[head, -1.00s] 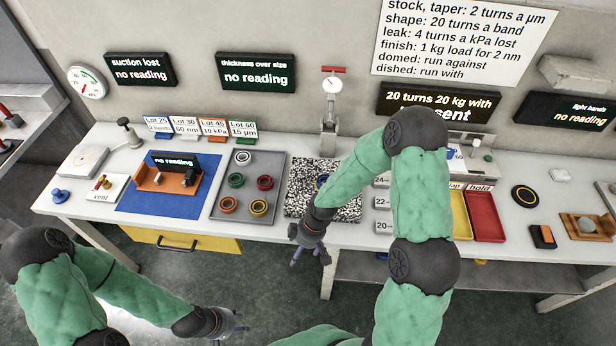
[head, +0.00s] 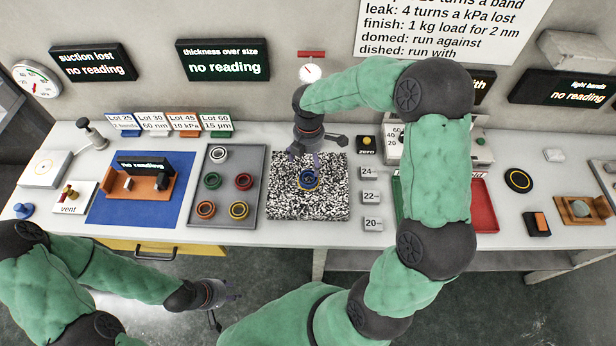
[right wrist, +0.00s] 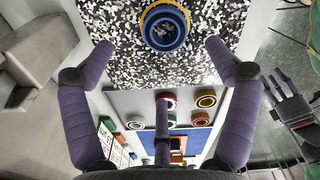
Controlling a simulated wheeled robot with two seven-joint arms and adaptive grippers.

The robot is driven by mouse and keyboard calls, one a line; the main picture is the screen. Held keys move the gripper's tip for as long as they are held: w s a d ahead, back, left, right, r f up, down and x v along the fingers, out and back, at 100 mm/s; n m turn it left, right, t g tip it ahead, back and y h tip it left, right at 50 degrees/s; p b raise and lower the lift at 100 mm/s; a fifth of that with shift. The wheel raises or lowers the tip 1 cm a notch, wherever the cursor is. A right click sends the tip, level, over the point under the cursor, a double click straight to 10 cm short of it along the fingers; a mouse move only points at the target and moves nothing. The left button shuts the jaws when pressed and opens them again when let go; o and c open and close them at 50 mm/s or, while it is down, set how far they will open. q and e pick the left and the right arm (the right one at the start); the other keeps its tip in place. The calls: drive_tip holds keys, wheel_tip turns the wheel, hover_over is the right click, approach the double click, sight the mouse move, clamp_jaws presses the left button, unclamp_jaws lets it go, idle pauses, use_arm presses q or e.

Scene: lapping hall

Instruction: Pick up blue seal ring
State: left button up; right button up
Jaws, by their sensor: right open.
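The blue seal ring (head: 308,180) lies on the black-and-white speckled plate (head: 335,205) in the middle of the bench. In the right wrist view the ring (right wrist: 165,10) shows blue together with a yellow-orange band; I cannot tell whether that is a second ring. My right gripper (head: 311,158) is open and empty, above the back of the plate near the ring. In the right wrist view its spread fingers (right wrist: 158,48) point toward the plate, with the ring ahead between the two outer tips. My left gripper (head: 232,291) hangs in front of the bench, empty, its fingers apart.
A grey tray (head: 232,160) with several coloured rings is left of the plate. Small marked blocks (head: 371,197) stand close to its right. A dial gauge stand (head: 311,73) rises behind. A blue mat (head: 110,205) with an orange fixture (head: 140,189) lies further left.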

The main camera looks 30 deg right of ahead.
sight(308, 181)
wheel_tip(308, 181, down, 3)
drive_tip(key=shift+f, duration=0.15)
drive_tip(key=shift+s+a+f+b, duration=0.1)
drive_tip(key=shift+s+f+b, duration=0.05)
drive_tip(key=shift+f+b, duration=0.4)
wheel_tip(308, 181, down, 4)
drive_tip(key=shift+s+a+b, duration=0.1)
drive_tip(key=shift+a+b, duration=0.05)
drive_tip(key=shift+b, duration=0.4)
drive_tip(key=c, duration=1.4)
drive_tip(key=shift+r, duration=0.15)
